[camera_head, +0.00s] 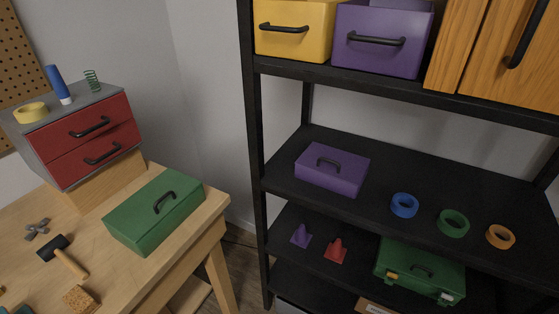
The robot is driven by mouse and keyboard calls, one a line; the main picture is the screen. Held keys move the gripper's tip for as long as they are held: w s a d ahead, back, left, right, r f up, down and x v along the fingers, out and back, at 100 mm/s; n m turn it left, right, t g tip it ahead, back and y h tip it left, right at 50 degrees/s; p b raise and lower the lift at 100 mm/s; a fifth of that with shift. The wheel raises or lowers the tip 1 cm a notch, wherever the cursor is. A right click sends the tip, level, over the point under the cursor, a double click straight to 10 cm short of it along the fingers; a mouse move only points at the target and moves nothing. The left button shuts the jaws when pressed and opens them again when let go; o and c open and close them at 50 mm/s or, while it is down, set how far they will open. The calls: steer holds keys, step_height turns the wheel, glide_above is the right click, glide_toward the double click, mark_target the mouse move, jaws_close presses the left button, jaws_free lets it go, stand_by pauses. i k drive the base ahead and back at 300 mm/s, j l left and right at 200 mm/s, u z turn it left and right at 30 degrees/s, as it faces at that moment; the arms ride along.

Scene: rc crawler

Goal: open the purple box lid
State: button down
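A purple box (333,175) with a flat lid sits on the middle shelf of the black rack, near its left side. A dark arched handle (328,163) stands on its lid, and the lid looks shut. A second purple container, a bin (382,39) with a dark front handle, stands on the upper shelf between a yellow bin and a wooden cabinet. My gripper is not in view, and no part of my arm shows.
Blue (404,205), green (453,222) and orange (500,236) tape rolls lie right of the purple box. The rack's front left post (251,130) and upper shelf edge (400,92) border the opening. A wooden workbench (205,222) with a green box (154,212) stands left.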

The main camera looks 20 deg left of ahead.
mark_target(351, 169)
steer(key=i+j+u, duration=0.1)
steer(key=j+u, duration=0.3)
steer(key=i+j+u, duration=0.2)
steer(key=u, duration=0.25)
steer(key=i+j+u, duration=0.2)
steer(key=u, duration=0.2)
